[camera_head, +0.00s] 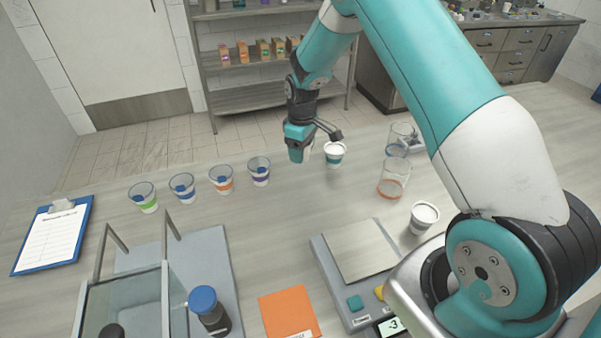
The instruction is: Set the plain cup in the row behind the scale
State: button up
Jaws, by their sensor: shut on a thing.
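My gripper (301,150) is low over the back of the table, at the right of the row of cups. It is shut on a pale cup (309,147), of which only a thin white strip shows; my gripper hides the rest, so I cannot tell its band or whether it touches the table. Left of it stand cups with green (144,199), blue (183,187), orange (222,179) and purple (259,171) bands. Just right stands a white-filled cup with a teal band (335,155). The scale (327,262) is at the front, its plate empty.
Another white-filled cup (424,217) stands right of the scale. Two clear beakers (394,178) (401,139) stand at the right. A clipboard (55,236), a glass-sided box (130,290), a blue-capped bottle (209,312) and an orange card (289,313) occupy the left and front.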

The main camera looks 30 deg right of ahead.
aim_at(302, 172)
jog(key=shift+f+b, duration=1.4)
jog(key=shift+f, duration=0.95)
jog(key=shift+f, duration=0.2)
jog(key=o, duration=0.9)
